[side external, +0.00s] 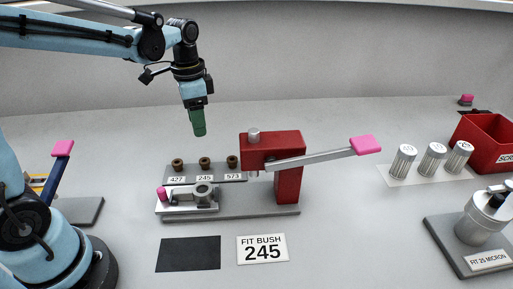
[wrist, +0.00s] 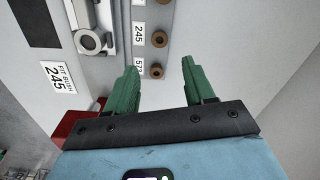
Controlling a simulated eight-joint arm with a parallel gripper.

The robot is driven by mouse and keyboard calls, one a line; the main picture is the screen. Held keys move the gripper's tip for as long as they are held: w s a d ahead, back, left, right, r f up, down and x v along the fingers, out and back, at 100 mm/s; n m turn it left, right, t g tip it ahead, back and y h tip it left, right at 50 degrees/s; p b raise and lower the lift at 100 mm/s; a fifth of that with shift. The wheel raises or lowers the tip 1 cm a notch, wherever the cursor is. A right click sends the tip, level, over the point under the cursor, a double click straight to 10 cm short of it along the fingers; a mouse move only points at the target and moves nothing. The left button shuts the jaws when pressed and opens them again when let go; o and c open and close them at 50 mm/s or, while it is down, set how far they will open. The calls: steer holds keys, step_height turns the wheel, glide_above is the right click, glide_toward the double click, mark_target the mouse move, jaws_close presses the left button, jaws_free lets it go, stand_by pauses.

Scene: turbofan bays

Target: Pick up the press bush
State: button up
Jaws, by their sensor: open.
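Three small brown bushes stand in a row on a grey rack behind labels: 427 (side external: 177,164), 245 (side external: 204,162) and 573 (side external: 232,161). A card (side external: 262,249) reads "FIT BUSH 245". My gripper (side external: 198,134) has green fingers pointing down, above and apart from the rack, and holds nothing. In the wrist view my open gripper (wrist: 160,66) shows with the 573 bush (wrist: 157,70) in line between its fingertips, farther off. The 245 bush (wrist: 158,38) lies just beyond it.
A red press (side external: 288,182) with a pink-tipped lever (side external: 335,154) stands right of the rack. A silver fixture (side external: 178,199) with a round ring (side external: 203,190) sits in front. A black mat (side external: 188,254) lies nearer. Silver cylinders (side external: 432,158) and a red bin (side external: 482,135) are at right.

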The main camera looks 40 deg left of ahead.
mark_target(204, 160)
step_height(204, 160, down, 12)
steer(key=shift+w+f, duration=0.1)
steer(key=shift+f, duration=0.05)
stand_by(0.7)
jaws_close()
stand_by(0.4)
